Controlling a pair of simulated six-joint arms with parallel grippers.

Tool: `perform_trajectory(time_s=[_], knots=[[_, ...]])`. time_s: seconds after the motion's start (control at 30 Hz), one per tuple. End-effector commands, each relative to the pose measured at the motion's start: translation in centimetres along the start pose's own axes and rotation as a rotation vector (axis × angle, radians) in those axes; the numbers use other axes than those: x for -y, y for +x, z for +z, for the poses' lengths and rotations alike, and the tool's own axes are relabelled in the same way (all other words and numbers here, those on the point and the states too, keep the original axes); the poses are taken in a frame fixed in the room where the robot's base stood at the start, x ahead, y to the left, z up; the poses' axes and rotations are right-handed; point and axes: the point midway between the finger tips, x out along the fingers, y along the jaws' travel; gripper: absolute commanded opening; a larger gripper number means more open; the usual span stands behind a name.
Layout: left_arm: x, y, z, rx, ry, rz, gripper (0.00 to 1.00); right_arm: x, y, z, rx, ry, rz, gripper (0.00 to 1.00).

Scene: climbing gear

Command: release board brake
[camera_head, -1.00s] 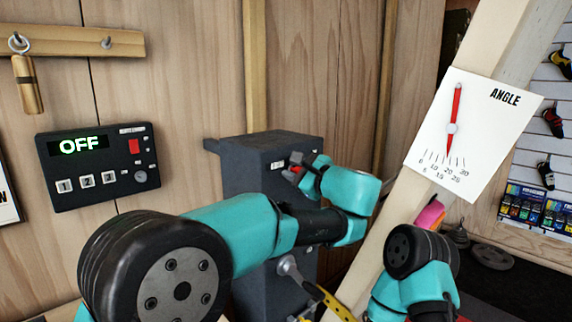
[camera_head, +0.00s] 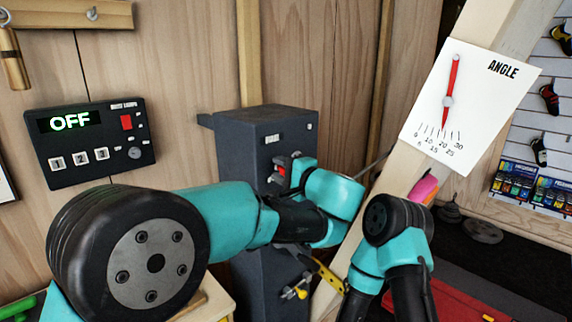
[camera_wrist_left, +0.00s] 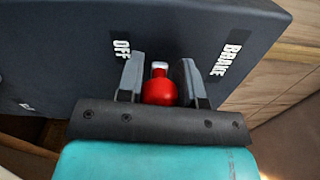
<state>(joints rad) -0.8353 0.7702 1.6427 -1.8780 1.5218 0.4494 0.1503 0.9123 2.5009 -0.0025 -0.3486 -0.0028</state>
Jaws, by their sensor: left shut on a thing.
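The brake box (camera_head: 262,128) is a dark grey post in the middle of the head view. My left gripper (camera_head: 283,173) is at its front face, with a little red of the brake lever (camera_head: 281,170) showing beside the fingers. In the left wrist view, the lever's red knob (camera_wrist_left: 158,92) sits between the two fingers of my left gripper (camera_wrist_left: 161,82), which is shut on it. The word OFF is left of the knob and BRAKE is right. My right arm is at the lower right; its gripper does not show.
A control panel (camera_head: 90,147) reading OFF hangs on the wood wall at left. A white ANGLE card (camera_head: 480,100) with a red needle (camera_head: 451,85) is on the slanted beam. A red mat (camera_head: 440,300) lies at lower right.

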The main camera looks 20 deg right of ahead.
Motion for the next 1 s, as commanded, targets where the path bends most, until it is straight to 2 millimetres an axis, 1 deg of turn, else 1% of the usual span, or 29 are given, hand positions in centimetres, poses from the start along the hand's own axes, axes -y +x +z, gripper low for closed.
perform_trajectory(time_s=[0.13,0.57,0.6,0.83,0.87,1.0], knots=[[-0.51,0.08,0.01,0.001,0.006,0.002,0.0,0.01,0.0,0.0,0.0,0.0,0.0,0.43],[-0.76,0.11,-0.01,0.001,0.009,0.003,0.0,0.01,0.0,0.0,0.0,0.0,0.0,0.43],[-0.78,0.11,-0.01,0.001,0.01,0.004,0.35,0.01,0.0,0.0,0.0,0.0,0.0,0.43],[-0.67,0.12,0.02,0.002,0.008,0.003,0.57,0.0,0.0,0.0,0.0,0.0,0.0,0.43],[-0.65,0.12,0.02,0.002,0.007,0.002,0.58,0.0,0.0,0.0,0.0,0.0,0.0,0.43],[-0.6,0.12,0.04,0.002,0.006,0.002,0.58,0.0,0.0,0.0,0.0,0.0,0.0,0.43]])
